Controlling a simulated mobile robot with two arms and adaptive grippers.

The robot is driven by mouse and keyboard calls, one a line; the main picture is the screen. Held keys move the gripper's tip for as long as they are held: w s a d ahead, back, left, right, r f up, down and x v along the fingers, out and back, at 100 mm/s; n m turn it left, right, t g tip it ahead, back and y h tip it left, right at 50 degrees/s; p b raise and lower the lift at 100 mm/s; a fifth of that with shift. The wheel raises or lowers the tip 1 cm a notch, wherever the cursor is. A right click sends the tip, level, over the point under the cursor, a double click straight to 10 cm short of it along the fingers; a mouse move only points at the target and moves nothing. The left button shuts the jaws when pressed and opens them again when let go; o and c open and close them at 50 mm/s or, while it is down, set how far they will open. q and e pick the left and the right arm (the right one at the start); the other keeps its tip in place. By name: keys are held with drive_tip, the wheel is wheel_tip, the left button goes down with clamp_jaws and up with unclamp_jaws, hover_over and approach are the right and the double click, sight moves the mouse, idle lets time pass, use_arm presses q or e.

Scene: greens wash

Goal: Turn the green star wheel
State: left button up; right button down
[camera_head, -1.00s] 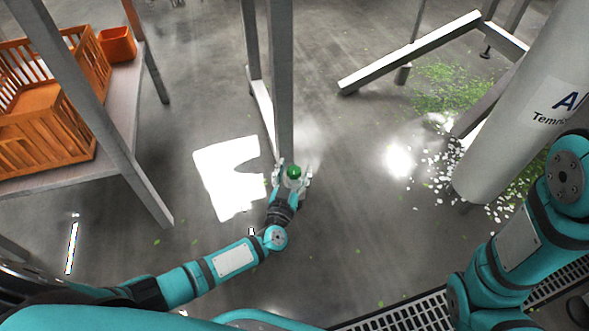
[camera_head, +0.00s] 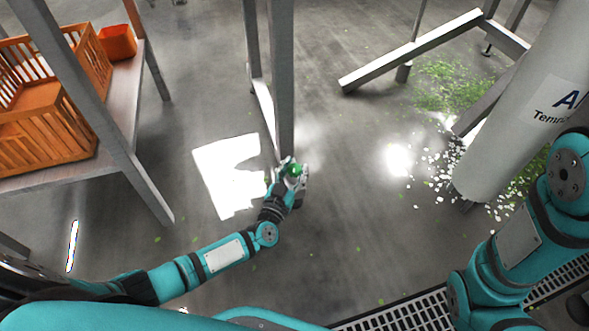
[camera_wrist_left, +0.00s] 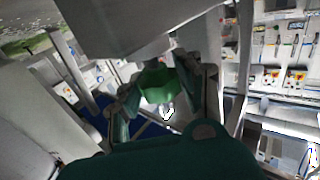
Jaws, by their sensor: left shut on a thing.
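The green star wheel (camera_head: 294,169) sits at the front of a grey upright post (camera_head: 283,80) in the middle of the head view. My left gripper (camera_head: 287,174) is shut on the wheel, with its fingers on either side of it. In the left wrist view the green wheel (camera_wrist_left: 158,84) shows between the two fingers, below a grey block-like part. My right arm (camera_head: 510,245) shows at the right, but its gripper is out of view.
An orange crate (camera_head: 45,150) and a small orange bin (camera_head: 117,42) stand on a grey table (camera_head: 120,120) at the left. A white cylinder (camera_head: 520,110) stands at the right. Green leaf bits (camera_head: 450,85) lie on the floor, and a floor grate (camera_head: 400,318) runs along the front.

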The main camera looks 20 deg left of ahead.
use_arm(q)
drive_tip(key=shift+f+m+h+b, duration=0.2)
drive_tip(key=shift+m+h+b, duration=0.3)
drive_tip(key=shift+m+h, duration=0.45)
drive_tip(key=m+h+b, duration=0.1)
drive_tip(key=h+b, duration=0.1)
drive_tip(key=m+g+h+b, duration=0.1)
drive_tip(key=h, duration=0.1)
drive_tip(key=shift+f+g+b, duration=0.1)
drive_tip(key=shift+g+b, duration=0.2)
drive_tip(key=shift+b, duration=0.1)
drive_tip(key=shift+r+m+g+h+b, duration=0.25)
drive_tip(key=shift+m+h+b, duration=0.3)
drive_tip(key=shift+h+b, duration=0.3)
drive_tip(key=o, duration=1.2)
drive_tip(key=shift+s, duration=0.1)
drive_tip(key=v, duration=1.2)
drive_tip(key=shift+r, duration=0.1)
